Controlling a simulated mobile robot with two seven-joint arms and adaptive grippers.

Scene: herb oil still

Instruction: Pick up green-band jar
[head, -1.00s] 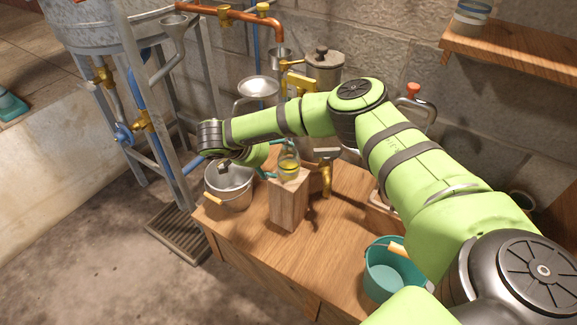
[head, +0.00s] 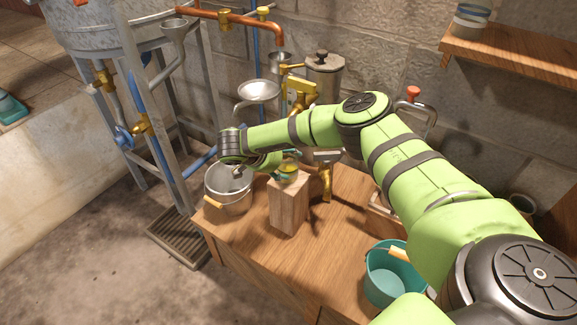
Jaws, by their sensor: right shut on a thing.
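A small glass jar with yellow liquid (head: 289,169) is at the top of the upright wooden block (head: 289,207) on the bench. It is the only jar at my right gripper, so I take it as the green-band jar. Its band is not clear. My right gripper (head: 283,164) reaches it from the left and is shut on it. The fingers and wrist hide part of the jar, and I cannot tell whether its base touches the block. My left gripper is not in view.
A metal pot (head: 229,194) stands left of the block and a teal bucket (head: 392,284) at the bench's front right. The front bench top is clear.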

